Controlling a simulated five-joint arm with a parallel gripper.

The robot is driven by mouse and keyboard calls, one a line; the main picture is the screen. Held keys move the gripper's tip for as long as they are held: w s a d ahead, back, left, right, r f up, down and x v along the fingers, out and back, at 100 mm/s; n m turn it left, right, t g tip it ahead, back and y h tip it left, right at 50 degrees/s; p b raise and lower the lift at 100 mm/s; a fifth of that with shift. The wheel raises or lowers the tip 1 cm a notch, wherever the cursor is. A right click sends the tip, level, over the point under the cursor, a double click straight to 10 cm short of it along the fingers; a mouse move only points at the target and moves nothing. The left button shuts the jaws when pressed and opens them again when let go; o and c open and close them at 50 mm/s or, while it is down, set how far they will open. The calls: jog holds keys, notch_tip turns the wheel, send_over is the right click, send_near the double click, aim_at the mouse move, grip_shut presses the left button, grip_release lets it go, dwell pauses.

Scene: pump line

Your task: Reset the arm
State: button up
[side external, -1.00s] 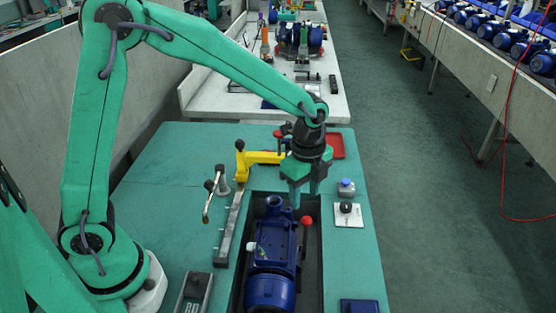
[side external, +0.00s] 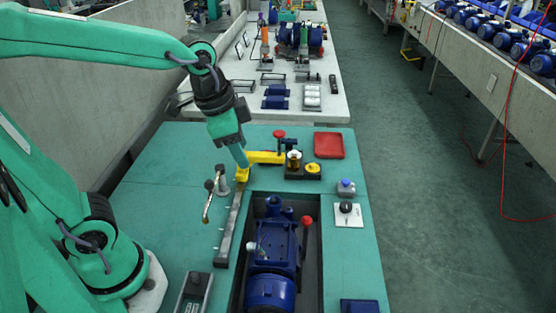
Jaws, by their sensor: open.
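My gripper (side external: 241,160) hangs tilted at the upper left of the green work table (side external: 165,180), close to the left end of a yellow clamp arm (side external: 262,157). Whether it touches the clamp I cannot tell. Its jaws are open, and I see nothing between them. A blue pump (side external: 272,256) lies in a dark recess in the table, apart from my gripper. A red ball knob (side external: 306,221) stands up at the right of the pump.
A toggle lever (side external: 210,192) and a grey rail (side external: 232,228) stand left of the recess. A red tray (side external: 328,145), a small bottle (side external: 346,187) and a black knob on a white plate (side external: 348,218) lie right. A bench with parts (side external: 335,102) stands behind.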

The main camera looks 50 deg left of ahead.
jog(key=s+a+r+n+t, duration=0.1)
jog(key=s+a+n+t, duration=0.1)
jog(key=s+n, duration=0.4)
jog(key=shift+s+a+r, duration=0.3)
jog(key=shift+s+a, duration=0.2)
jog(key=shift+s, duration=0.15)
